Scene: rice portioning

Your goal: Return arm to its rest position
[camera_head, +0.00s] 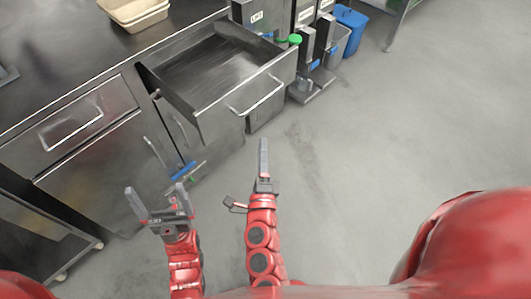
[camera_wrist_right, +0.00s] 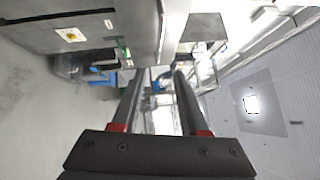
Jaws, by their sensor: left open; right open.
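My left gripper (camera_head: 157,201) is low at the left in the head view, in front of the steel cabinet, with its two fingers spread and nothing between them. My right gripper (camera_head: 263,160) is to its right, pointing up the picture over the grey floor, in front of the open drawer and apart from it. It is seen edge-on there. In the right wrist view its two dark fingers (camera_wrist_right: 157,105) stand apart with nothing held between them.
A steel drawer (camera_head: 283,76) is pulled open and looks empty. Beige containers (camera_head: 138,12) sit on the dark counter (camera_head: 60,30). A blue bin (camera_head: 350,24) stands past the steel dispensers (camera_head: 318,40). The floor (camera_head: 400,130) at the right is clear.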

